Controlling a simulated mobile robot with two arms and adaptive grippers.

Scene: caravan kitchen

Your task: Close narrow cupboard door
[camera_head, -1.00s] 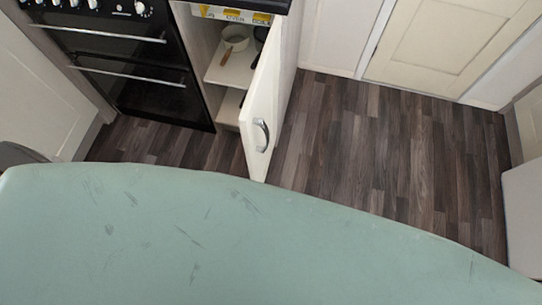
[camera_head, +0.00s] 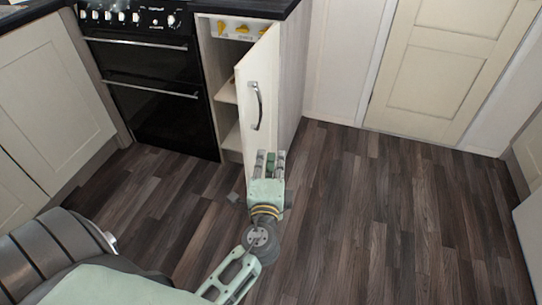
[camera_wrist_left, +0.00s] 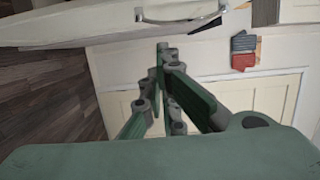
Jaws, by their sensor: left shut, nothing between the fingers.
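The narrow cupboard door (camera_head: 262,90) stands open, swung out toward me, with a curved metal handle (camera_head: 256,106) on its outer face. The cupboard's opening (camera_head: 227,100) and shelves show to the left of the door. My left gripper (camera_head: 269,156) is shut and empty, in front of the lower part of the door, below the handle. I cannot tell whether it touches the door. In the left wrist view the shut fingers (camera_wrist_left: 165,50) point toward the door (camera_wrist_left: 75,27), whose handle (camera_wrist_left: 180,14) shows at the top. My right gripper is not in view.
A black oven (camera_head: 152,75) stands left of the cupboard, with a cream cupboard (camera_head: 52,95) further left. A cream room door (camera_head: 445,65) is at the back right. The wooden floor (camera_head: 370,220) is clear to the right.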

